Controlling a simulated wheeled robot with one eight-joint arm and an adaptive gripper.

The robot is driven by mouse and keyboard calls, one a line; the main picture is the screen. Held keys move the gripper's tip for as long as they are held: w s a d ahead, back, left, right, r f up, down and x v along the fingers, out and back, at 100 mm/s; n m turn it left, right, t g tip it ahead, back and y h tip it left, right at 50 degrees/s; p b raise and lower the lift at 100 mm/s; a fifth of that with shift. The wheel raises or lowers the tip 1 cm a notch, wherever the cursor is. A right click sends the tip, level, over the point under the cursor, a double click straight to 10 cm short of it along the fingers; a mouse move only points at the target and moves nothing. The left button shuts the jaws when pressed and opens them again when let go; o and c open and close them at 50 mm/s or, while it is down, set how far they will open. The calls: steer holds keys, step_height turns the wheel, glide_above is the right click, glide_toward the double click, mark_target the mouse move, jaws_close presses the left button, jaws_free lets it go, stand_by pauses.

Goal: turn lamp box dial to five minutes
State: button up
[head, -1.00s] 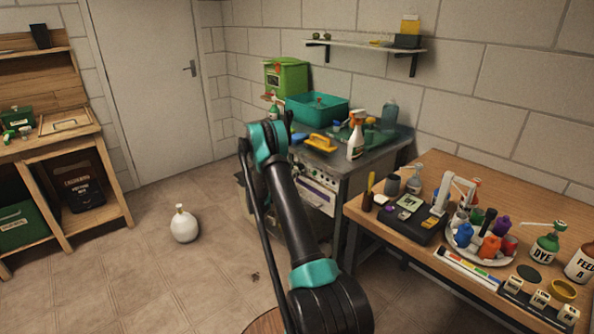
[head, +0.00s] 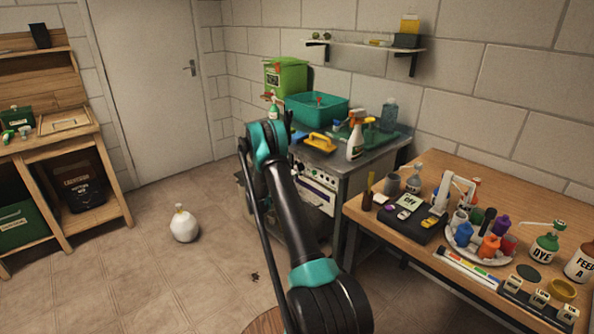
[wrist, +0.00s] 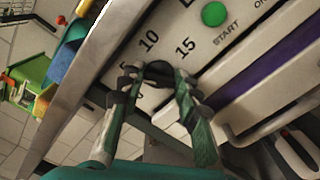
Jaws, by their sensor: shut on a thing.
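The lamp box (head: 318,190) shows in the head view as a pale front panel with a purple strip, under the metal counter. The wrist view shows its panel close up, with the dial (wrist: 158,69) dark and partly covered between my fingers. The marks "10" and "15" are readable beside the dial; another mark to the left is partly hidden by a finger. My gripper (wrist: 156,80) is shut on the dial, with a finger on each side. Which mark the dial points to cannot be told. In the head view my arm hides the gripper and dial.
A green START button (wrist: 214,13) sits near the dial, and a pale handle (wrist: 270,125) juts from the panel's lower right. The counter above holds a teal tray (head: 317,108) and a spray bottle (head: 355,140). A crowded wooden table (head: 400,225) stands to the right.

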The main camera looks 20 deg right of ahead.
stand_by(0.3)
steer(key=o, duration=1.2)
steer(key=shift+c, duration=0.2)
